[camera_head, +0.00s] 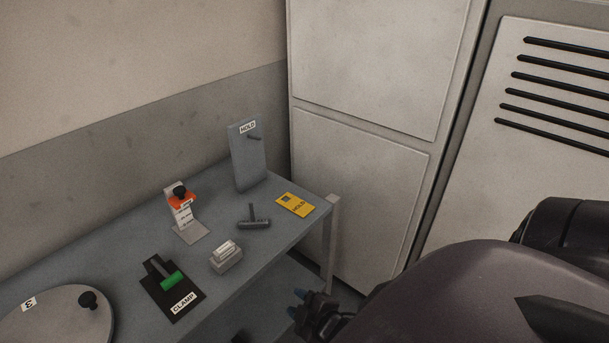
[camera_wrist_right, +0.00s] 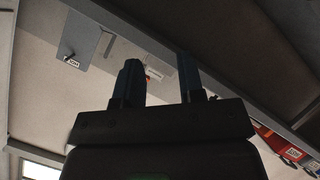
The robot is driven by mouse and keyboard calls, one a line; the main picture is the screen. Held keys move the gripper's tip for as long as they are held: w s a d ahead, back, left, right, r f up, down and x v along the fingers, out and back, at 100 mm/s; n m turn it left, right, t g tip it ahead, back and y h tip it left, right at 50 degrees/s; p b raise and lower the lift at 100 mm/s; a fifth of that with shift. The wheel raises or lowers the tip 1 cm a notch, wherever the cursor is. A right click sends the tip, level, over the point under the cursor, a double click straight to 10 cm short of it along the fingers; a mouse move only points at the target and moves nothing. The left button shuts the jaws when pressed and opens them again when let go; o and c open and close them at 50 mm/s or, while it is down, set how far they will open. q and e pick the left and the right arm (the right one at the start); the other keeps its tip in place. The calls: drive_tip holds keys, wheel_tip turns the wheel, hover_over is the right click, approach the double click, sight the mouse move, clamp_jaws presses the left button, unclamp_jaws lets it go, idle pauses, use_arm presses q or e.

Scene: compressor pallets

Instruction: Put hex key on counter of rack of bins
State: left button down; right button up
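A dark T-shaped tool, which looks like the hex key (camera_head: 254,220), rests on the grey table (camera_head: 140,235) with its shaft pointing up, in the head view. My right gripper (camera_head: 298,304) is low beside the table's right front edge, apart from the tool. In the right wrist view its two fingers (camera_wrist_right: 160,85) stand apart with nothing visibly held between them. My left gripper is not in view.
Tall cabinets (camera_head: 360,190) stand behind the table's right end.

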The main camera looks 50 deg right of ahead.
drive_tip(key=s+a+m, duration=0.1)
drive_tip(key=m, duration=0.1)
drive_tip(key=s+a+f+m+g+y, duration=0.1)
drive_tip(key=m, duration=0.1)
drive_tip(key=s+f+m, duration=0.1)
drive_tip(key=s+m, duration=0.1)
drive_tip(key=shift+s+a+m, duration=0.1)
drive_tip(key=shift+a+m, duration=0.3)
drive_tip(key=shift+r, duration=0.1)
drive_tip(key=shift+a, duration=0.1)
